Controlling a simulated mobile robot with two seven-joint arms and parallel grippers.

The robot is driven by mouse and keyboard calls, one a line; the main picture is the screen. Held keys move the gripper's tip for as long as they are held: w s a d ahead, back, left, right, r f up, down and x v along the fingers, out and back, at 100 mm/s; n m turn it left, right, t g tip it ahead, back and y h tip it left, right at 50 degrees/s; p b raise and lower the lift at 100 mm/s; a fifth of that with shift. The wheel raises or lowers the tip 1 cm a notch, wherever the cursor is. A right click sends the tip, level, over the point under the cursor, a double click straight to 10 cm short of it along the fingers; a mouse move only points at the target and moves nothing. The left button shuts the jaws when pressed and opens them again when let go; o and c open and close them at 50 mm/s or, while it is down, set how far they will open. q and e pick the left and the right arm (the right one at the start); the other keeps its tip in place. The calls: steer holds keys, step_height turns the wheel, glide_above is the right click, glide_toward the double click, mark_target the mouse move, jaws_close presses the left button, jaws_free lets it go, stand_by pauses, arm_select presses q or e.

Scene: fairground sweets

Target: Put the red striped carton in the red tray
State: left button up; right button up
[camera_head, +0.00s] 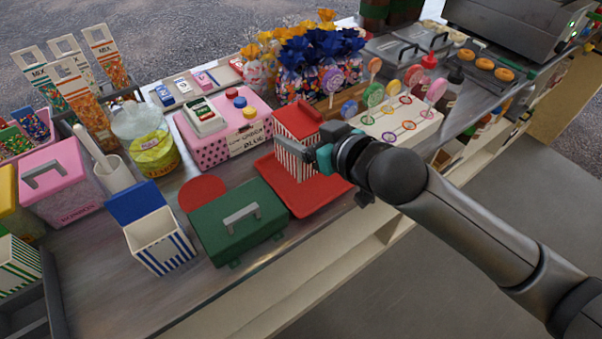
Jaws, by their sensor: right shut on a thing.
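The red striped carton (291,159) is upright, with red and white stripes and a red lid on top. It is over the red tray (312,203), within its outline; I cannot tell whether its base touches the tray. My right gripper (322,156) is shut on the carton from its right side. My left gripper is not in view.
A green box with a grey handle (238,232) stands just left of the tray, and an open blue striped carton (160,241) is further left. A pink box (223,140) stands behind. A lollipop stand (402,119) is behind my wrist.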

mark_target(310, 174)
step_height(310, 174, down, 10)
steer(key=shift+r+b, duration=0.1)
steer(key=shift+b, duration=1.15)
steer(key=shift+r, duration=0.1)
steer(key=o, duration=1.3)
steer(key=shift+c, duration=0.2)
steer(key=p+v, duration=0.2)
steer(key=v, duration=1)
